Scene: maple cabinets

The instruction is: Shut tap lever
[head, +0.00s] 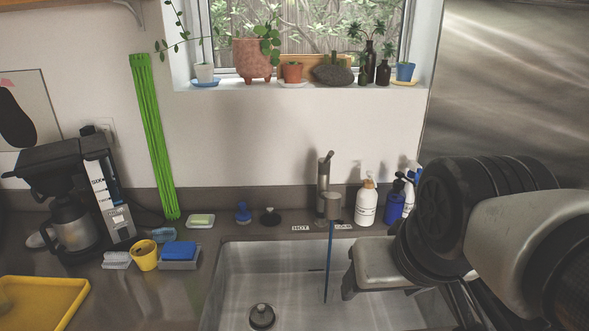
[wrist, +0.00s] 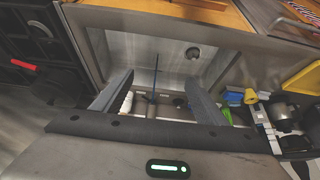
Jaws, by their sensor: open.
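The grey metal tap (head: 323,188) stands behind the sink (head: 262,262), with a short lever (head: 328,156) sticking up and tilted slightly right at its top. A thin blue stream of water (head: 329,265) runs from the spout into the sink; it also shows in the wrist view (wrist: 155,72). My gripper (wrist: 159,77) is open and empty, its two fingers apart on either side of the stream in the picture. In the head view it is over the right part of the sink, right of the tap and apart from the lever. The lever is not clear in the wrist view.
A white soap bottle (head: 367,204) and a blue spray bottle (head: 395,204) stand right of the tap, close to my arm. A soap dish (head: 200,221), blue sponge (head: 179,251), yellow cup (head: 144,256) and coffee maker (head: 75,190) stand left. Potted plants line the sill.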

